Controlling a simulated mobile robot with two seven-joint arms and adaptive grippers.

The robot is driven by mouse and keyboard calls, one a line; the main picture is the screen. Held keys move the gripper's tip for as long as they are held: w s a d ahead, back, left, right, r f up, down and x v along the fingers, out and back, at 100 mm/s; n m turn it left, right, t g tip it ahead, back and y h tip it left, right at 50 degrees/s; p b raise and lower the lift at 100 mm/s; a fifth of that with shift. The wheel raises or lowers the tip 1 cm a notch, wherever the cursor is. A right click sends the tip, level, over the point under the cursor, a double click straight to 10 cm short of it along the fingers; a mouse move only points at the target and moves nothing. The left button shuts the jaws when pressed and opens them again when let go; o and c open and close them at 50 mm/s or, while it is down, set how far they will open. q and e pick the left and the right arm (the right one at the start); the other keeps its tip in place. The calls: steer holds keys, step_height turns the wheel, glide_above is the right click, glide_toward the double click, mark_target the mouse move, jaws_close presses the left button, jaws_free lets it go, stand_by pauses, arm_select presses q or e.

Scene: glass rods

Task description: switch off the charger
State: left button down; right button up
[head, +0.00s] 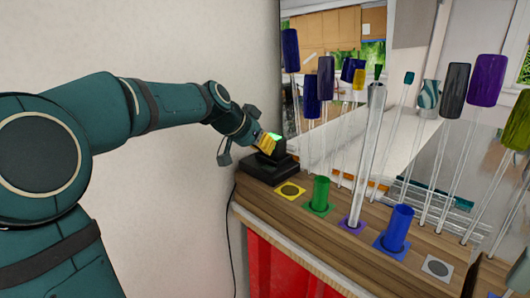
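The charger (268,168) is a black base at the far left end of the wooden shelf, against the pale wall. A yellow piece (267,145) and a bright green lit patch (275,138) show at its top. My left gripper (243,138) is at the charger's upper left, with its dark fingers spread apart on either side. I cannot tell whether it touches the yellow piece or the charger. No switch can be made out. My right gripper is not clearly visible.
A wooden shelf (335,235) carries a yellow square pad (290,190), a green holder (320,194), a blue holder (396,228) and a grey pad (437,268). A clear tube (368,150) stands on a purple pad. Several glass rods with coloured tops stand behind. A dark cable hangs at the shelf's left end.

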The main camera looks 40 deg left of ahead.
arm_select(q)
steer(key=d+v, duration=0.1)
steer(key=v, duration=0.7)
steer(key=shift+a, duration=0.5)
steer(key=shift+a, duration=0.1)
